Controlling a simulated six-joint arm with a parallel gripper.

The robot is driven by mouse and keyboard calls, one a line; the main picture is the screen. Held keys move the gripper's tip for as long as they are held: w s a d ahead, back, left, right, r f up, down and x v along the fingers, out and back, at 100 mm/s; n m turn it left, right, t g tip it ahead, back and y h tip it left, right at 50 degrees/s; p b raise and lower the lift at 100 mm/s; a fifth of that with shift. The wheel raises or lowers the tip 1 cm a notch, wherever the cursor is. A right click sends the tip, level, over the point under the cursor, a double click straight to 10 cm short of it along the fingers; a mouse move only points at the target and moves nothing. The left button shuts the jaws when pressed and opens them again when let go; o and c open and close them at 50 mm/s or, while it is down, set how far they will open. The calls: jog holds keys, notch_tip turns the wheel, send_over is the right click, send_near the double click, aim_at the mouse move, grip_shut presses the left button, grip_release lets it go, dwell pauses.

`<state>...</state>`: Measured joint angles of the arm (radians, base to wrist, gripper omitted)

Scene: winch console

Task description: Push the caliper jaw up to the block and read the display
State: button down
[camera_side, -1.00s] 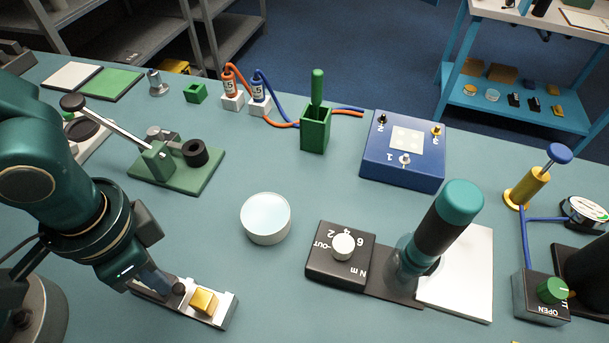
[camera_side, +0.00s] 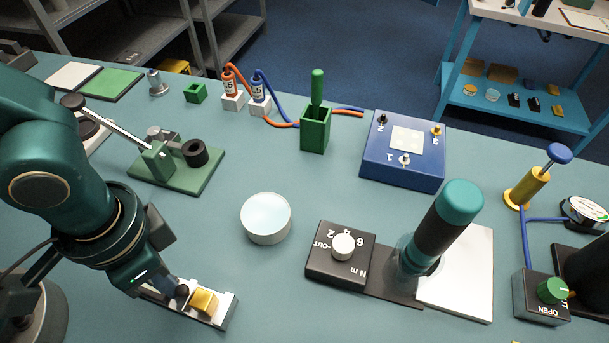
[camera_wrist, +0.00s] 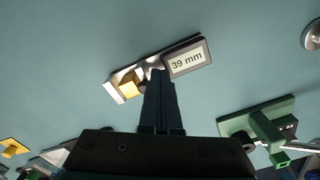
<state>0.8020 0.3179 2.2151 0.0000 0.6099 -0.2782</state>
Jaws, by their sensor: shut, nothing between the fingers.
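The caliper (camera_side: 226,311) is a narrow metal rail with a raised end at its right. A gold block (camera_side: 203,301) sits on it by that end; the block (camera_wrist: 130,83) also shows in the wrist view. The dark knob of the jaw (camera_side: 181,291) is just left of the block. I cannot tell whether jaw and block touch. My gripper (camera_side: 172,285) is shut and empty, its tips low beside the knob, on the side away from the block. In the wrist view the fingertips (camera_wrist: 158,73) hide part of the jaw. The display (camera_wrist: 187,60) reads 39 mm.
A pale round disc (camera_side: 266,217) stands right of the caliper. A black dial box (camera_side: 340,254) is further right. The table around the caliper's right end is clear.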

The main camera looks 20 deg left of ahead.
jog(key=shift+d, duration=0.8)
jog(key=shift+a, duration=0.25)
jog(key=shift+a, duration=0.25)
notch_tip(320, 180, up, 7)
dwell(1.1)
jog(key=w+a+r+n+t, duration=0.1)
jog(key=a+r+n+t, duration=0.1)
jog(key=a, duration=0.5)
jog(key=w+a+r+n+t, duration=0.2)
jog(key=a+r+n+t, duration=0.1)
jog(key=a, duration=0.5)
jog(key=shift+a+r+n+t, duration=0.2)
jog(key=shift+r+n+t, duration=0.1)
jog(key=shift+r+n, duration=0.3)
